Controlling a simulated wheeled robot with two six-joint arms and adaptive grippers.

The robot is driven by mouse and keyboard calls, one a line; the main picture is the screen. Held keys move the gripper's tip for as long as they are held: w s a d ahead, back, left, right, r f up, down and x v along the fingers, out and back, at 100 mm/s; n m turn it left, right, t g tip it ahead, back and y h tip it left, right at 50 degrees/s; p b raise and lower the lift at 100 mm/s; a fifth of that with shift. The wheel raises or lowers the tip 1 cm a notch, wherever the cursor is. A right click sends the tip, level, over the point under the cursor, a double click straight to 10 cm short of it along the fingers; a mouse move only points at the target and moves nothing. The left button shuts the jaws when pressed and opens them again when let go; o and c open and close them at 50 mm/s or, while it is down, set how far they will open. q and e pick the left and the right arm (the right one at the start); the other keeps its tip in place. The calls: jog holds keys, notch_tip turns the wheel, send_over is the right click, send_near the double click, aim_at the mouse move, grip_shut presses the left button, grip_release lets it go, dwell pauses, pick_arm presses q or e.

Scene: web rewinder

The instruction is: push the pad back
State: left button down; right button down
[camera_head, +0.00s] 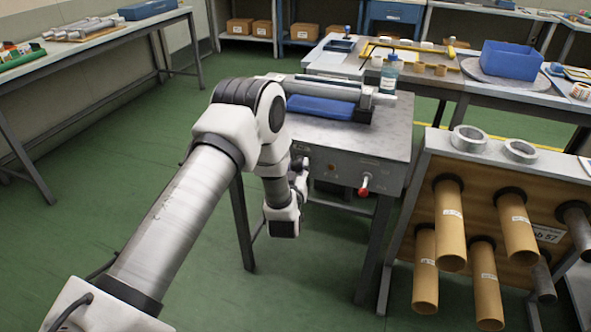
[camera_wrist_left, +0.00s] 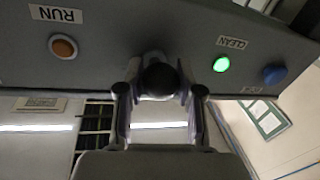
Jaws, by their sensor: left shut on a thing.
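A blue pad (camera_head: 320,107) lies on top of the rewinder, in front of its pale roller (camera_head: 325,88). My left arm covers part of the machine's left side in the head view. My left gripper (camera_wrist_left: 160,88) is at the front panel, shut on a round black knob (camera_wrist_left: 159,78). The fingers sit on either side of the knob. In the head view, my wrist hangs in front of the panel and largely hides the grip. My right gripper is not in view.
The panel carries an orange RUN button (camera_wrist_left: 63,47), a lit green CLEAN lamp (camera_wrist_left: 221,64) and a blue button (camera_wrist_left: 274,73). A red-tipped lever (camera_head: 364,189) sticks out to the right. A rack of cardboard tubes (camera_head: 450,225) stands at right. Green floor is clear at left.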

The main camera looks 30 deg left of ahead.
pick_arm(q)
jog(key=c, duration=0.8)
grip_release()
jog(key=shift+w+r, duration=0.1)
jog(key=shift+r, duration=0.05)
jog(key=shift+o, duration=0.3)
jog(key=shift+w, duration=0.1)
jog(key=v, duration=1.2)
